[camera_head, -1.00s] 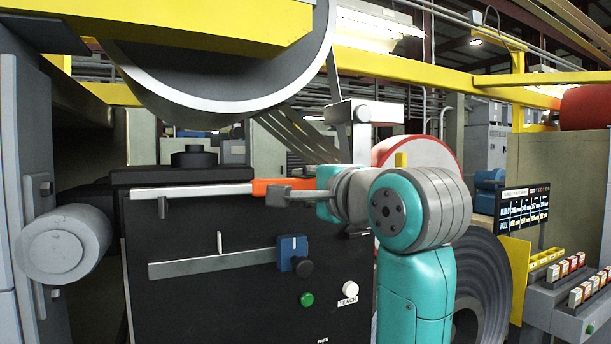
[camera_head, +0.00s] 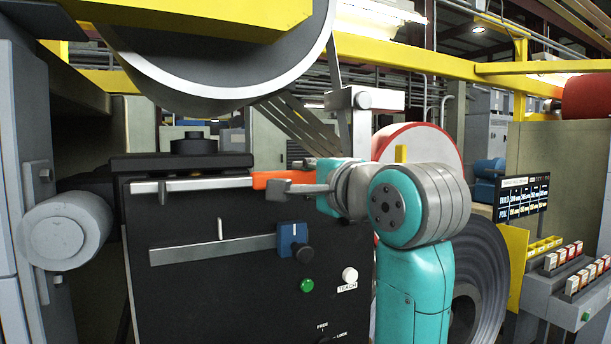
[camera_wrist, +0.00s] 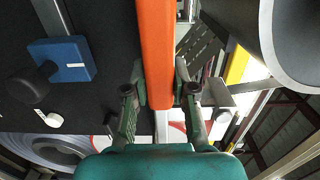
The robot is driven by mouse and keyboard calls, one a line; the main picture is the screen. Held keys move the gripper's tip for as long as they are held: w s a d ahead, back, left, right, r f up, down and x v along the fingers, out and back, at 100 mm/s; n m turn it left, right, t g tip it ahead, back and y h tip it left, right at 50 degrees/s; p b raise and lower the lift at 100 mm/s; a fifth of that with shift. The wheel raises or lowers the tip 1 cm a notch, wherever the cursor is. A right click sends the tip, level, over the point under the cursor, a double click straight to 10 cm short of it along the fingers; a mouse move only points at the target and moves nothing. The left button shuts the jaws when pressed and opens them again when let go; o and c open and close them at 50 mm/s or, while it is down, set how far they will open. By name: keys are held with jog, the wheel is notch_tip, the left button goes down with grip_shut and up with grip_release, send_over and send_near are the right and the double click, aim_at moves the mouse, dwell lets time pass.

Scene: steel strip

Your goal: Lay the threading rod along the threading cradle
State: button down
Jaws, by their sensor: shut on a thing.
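The threading rod is a long pale bar (camera_head: 205,184) with an orange section (camera_head: 268,178). It lies nearly level across the top front of the black panel. My gripper (camera_head: 285,187) is shut on the orange section, which runs between both fingers in the wrist view (camera_wrist: 160,88). A grey bar (camera_head: 190,251) with a blue block (camera_head: 293,236) is fixed lower on the panel and looks like the threading cradle, though I cannot be sure. One small upright peg (camera_head: 161,194) overlaps the rod's left part; another peg (camera_head: 220,229) stands below the rod. Contact with either peg is unclear.
The black panel (camera_head: 235,290) carries a green button (camera_head: 306,285) and a white button (camera_head: 350,274). A large roll (camera_head: 220,85) hangs close above. A grey cylinder (camera_head: 68,230) stands left of the rod's end. A coil (camera_head: 482,280) is behind my arm.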

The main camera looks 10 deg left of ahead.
jog(key=shift+f, duration=0.1)
jog(key=c, duration=0.9)
grip_release()
jog(key=shift+o, duration=0.2)
jog(key=v, duration=1.2)
jog(key=shift+f, duration=0.1)
